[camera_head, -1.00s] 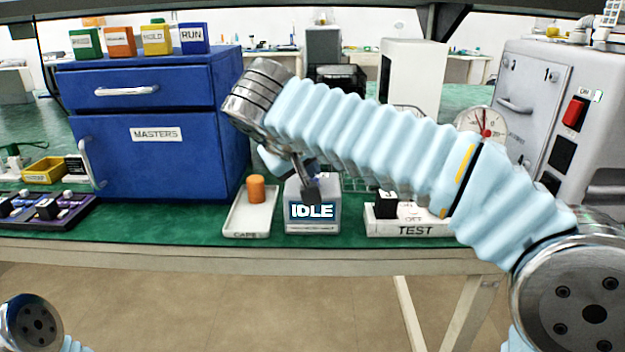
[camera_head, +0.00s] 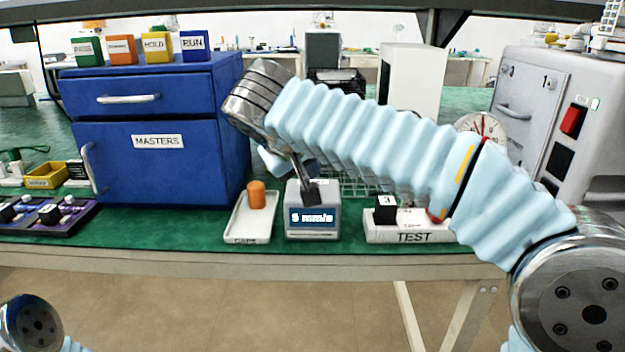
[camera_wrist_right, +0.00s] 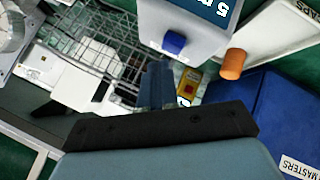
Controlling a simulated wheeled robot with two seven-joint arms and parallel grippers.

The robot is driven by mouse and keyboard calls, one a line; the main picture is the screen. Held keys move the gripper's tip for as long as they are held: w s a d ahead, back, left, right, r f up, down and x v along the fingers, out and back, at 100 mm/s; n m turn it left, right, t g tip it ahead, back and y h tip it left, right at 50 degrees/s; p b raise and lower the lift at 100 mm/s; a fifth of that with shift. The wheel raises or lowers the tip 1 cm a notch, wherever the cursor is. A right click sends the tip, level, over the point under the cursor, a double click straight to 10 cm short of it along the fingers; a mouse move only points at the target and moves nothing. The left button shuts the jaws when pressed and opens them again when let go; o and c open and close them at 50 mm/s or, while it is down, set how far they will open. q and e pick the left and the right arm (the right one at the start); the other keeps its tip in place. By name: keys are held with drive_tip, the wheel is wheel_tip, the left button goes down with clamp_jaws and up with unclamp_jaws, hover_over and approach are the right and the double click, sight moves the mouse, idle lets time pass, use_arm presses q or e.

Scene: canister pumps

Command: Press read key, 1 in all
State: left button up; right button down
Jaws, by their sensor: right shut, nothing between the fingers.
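A small grey meter (camera_head: 313,225) stands near the front of the green bench, and its screen reads "5 mm/s". In the right wrist view, the meter (camera_wrist_right: 190,18) shows a blue key (camera_wrist_right: 174,42) on its top. My right gripper (camera_head: 310,193) is shut and empty, with its fingertips at the top of the meter in the head view. In the right wrist view, the shut fingers (camera_wrist_right: 158,68) point towards the key, with a small gap in the picture. My left gripper is out of view.
A white caps tray (camera_head: 238,236) with an orange cap (camera_head: 256,194) stands left of the meter. A white TEST tray (camera_head: 385,232) with a black block (camera_head: 386,209) stands right. A wire basket (camera_wrist_right: 85,62) and the blue MASTERS cabinet (camera_head: 150,175) are behind.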

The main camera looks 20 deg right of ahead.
drive_tip(key=shift+r, duration=0.1)
wheel_tip(320, 180, up, 3)
drive_tip(key=shift+f+p, duration=0.1)
drive_tip(key=shift+p, duration=1.15)
drive_tip(key=shift+r+p, duration=0.6)
drive_tip(key=shift+r, duration=0.55)
drive_tip(key=shift+f, duration=0.15)
